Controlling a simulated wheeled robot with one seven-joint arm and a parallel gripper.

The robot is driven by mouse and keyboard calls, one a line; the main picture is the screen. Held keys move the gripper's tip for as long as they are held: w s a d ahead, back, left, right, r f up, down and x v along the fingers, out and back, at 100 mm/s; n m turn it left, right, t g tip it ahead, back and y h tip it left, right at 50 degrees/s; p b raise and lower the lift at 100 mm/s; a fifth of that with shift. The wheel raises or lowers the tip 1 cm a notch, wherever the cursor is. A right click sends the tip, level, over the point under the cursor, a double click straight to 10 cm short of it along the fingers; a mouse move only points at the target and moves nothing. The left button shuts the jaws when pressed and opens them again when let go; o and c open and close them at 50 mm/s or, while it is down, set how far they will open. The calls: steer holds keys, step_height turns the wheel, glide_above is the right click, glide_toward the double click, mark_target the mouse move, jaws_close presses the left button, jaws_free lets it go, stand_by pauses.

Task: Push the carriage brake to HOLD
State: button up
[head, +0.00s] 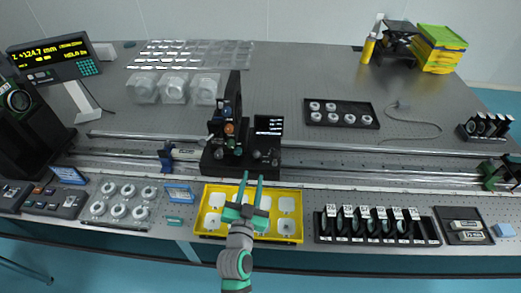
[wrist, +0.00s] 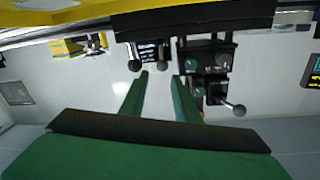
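The black carriage (head: 240,160) stands on the long rail near the middle of the table in the head view. It carries an upright optical mount and a small labelled plate (head: 269,125), with several dark ball knobs along its front. In the wrist view the carriage (wrist: 205,55) shows beyond my fingers, with one ball-ended lever (wrist: 239,109) at right and another knob (wrist: 134,65) at left. I cannot tell which is the brake, nor read its marking. My gripper (head: 252,177) is open and empty, just in front of the carriage, its fingers (wrist: 160,76) parted.
A yellow tray (head: 211,188) of white pieces lies beneath my gripper. A black rack of lens holders (head: 375,238) is at right, round parts (head: 120,210) at left. A digital readout (head: 52,58) stands at the far left. The rail (head: 400,178) right of the carriage looks clear.

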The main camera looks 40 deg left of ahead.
mark_target(257, 154)
steer(key=x, duration=1.1)
steer(key=shift+w+a+r, duration=0.15)
steer(key=shift+a+r, duration=0.1)
steer(key=shift+a, duration=0.05)
jaws_close()
